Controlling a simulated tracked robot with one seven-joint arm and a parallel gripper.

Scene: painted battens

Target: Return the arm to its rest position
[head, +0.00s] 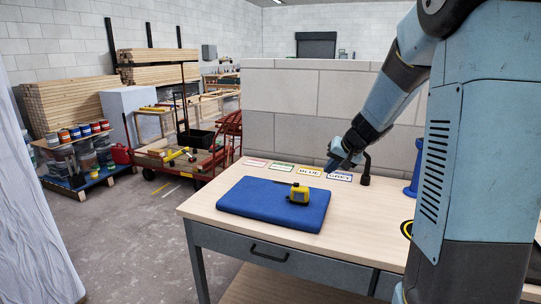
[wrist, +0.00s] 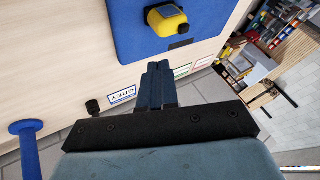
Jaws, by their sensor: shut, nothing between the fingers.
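My gripper (head: 333,166) is at the end of my blue arm, over the back part of the wooden workbench (head: 375,215) in the head view. In the wrist view my gripper (wrist: 158,68) has its fingers together with nothing between them. It is apart from the yellow tape measure (head: 299,194), which lies on a folded blue cloth or pad (head: 250,212). The tape measure (wrist: 167,20) also shows at the top of the wrist view.
Label cards, including a GREY card (head: 340,177) and a BLUE card (head: 309,172), lie along the bench's back edge. A dark upright fitting (head: 366,170) and a blue spool-like post (head: 413,170) stand to their right. A block wall (head: 310,105) rises behind the bench.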

